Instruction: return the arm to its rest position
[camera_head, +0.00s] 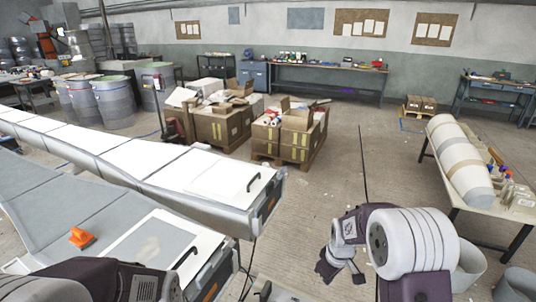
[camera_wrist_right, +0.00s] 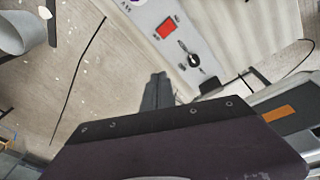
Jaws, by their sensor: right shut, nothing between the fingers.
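My right arm (camera_head: 410,240) is bent at the lower right of the head view. Its gripper (camera_head: 341,268) hangs over the open floor, apart from the moulds and the table. In the right wrist view the right gripper (camera_wrist_right: 157,92) shows as a narrow dark pair of fingers, shut and empty. My left arm (camera_head: 95,282) lies across the bottom left corner of the head view, in front of the near mould. Its gripper is out of sight.
Long white moulds (camera_head: 205,175) run along the left, with an orange tool (camera_head: 82,238) on the near one. A table (camera_head: 510,207) with a large rolled cylinder (camera_head: 458,160) stands right. Boxes (camera_head: 290,135) stand mid-floor. A panel with a red square (camera_wrist_right: 166,29) is in the wrist view.

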